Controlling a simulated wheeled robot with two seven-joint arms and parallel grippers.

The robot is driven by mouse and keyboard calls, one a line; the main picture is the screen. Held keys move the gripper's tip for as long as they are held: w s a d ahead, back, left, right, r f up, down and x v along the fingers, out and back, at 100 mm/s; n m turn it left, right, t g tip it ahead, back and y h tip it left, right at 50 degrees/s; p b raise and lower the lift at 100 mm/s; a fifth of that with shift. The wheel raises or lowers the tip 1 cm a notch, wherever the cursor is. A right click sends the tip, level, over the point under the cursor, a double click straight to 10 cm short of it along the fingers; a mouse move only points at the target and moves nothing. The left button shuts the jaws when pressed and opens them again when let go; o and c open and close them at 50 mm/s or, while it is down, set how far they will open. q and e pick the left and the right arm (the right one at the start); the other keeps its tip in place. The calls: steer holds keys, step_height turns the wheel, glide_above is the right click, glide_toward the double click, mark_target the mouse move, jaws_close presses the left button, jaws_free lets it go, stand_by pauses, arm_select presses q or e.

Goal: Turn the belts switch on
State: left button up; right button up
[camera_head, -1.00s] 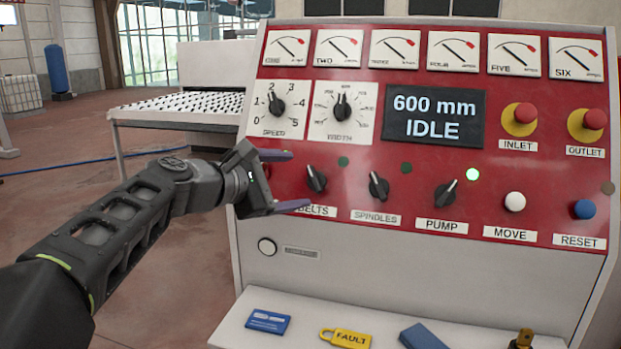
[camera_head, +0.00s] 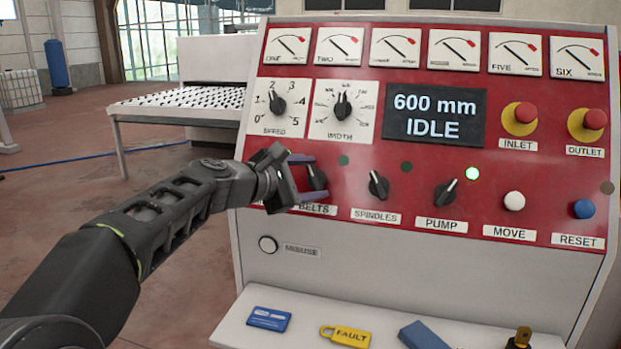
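The belts switch is a black rotary knob (camera_head: 317,178) on the red panel, above the BELTS label (camera_head: 316,210). Its visible part tilts up and to the left. The small lamp above it (camera_head: 343,160) is dark green and unlit. My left gripper (camera_head: 308,176) is open at the knob, one purple finger above it and one below. The knob shows between the fingertips; I cannot tell whether they touch it. My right gripper is not in view.
The spindles knob (camera_head: 378,185) and pump knob (camera_head: 446,193) sit to the right; the pump lamp (camera_head: 472,174) glows green. The display (camera_head: 434,116) reads 600 mm IDLE.

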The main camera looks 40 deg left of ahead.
arm_select(q)
steer(key=c, duration=0.9)
